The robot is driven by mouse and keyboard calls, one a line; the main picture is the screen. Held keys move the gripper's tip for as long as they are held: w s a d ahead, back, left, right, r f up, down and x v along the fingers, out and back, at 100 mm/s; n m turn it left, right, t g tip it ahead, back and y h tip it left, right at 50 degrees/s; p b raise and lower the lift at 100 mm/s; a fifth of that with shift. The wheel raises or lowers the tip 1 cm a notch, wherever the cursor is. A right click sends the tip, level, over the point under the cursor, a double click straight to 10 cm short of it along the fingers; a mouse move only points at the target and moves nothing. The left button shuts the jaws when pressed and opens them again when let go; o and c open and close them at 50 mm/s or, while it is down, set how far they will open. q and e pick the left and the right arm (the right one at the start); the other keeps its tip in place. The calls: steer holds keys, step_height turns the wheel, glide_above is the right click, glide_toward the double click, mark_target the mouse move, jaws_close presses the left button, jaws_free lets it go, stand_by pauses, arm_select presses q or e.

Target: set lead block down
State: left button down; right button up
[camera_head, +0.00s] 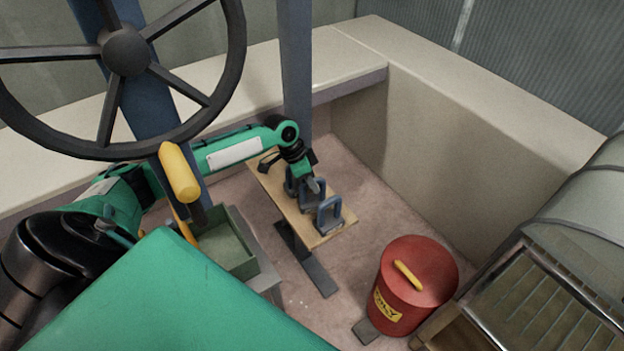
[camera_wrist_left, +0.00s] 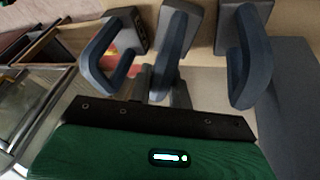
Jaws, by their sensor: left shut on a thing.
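Three grey lead blocks with blue-grey loop handles are in a row at a narrow wooden bench (camera_head: 268,178). My left gripper (camera_head: 313,186) is over the middle lead block (camera_head: 309,204) and shut on its handle. The near lead block (camera_head: 330,215) stands upright at the bench's near end; the far block (camera_head: 291,184) is partly hidden by my arm. In the left wrist view the held block's handle (camera_wrist_left: 172,50) is between the fingers, with a block on either side. I cannot tell whether the held block touches the bench. My right gripper is out of view.
A red lidded bin (camera_head: 428,268) with a yellow handle stands right of the bench. A green tray (camera_head: 226,250) is at the left, near a large dark wheel (camera_head: 126,50). A post (camera_head: 296,70) rises behind the bench. Pale walls border the floor.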

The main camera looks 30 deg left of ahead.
arm_select(q)
steer(key=c, duration=1.7)
jaws_free()
steer(key=o, duration=0.3)
steer(key=shift+o, duration=0.5)
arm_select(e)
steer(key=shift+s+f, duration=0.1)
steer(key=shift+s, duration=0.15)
arm_select(q)
steer(key=shift+r, duration=0.1)
steer(key=v, duration=0.7)
steer(key=shift+r, duration=0.2)
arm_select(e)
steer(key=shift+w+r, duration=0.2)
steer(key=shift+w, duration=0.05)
arm_select(q)
steer(key=shift+a, duration=0.1)
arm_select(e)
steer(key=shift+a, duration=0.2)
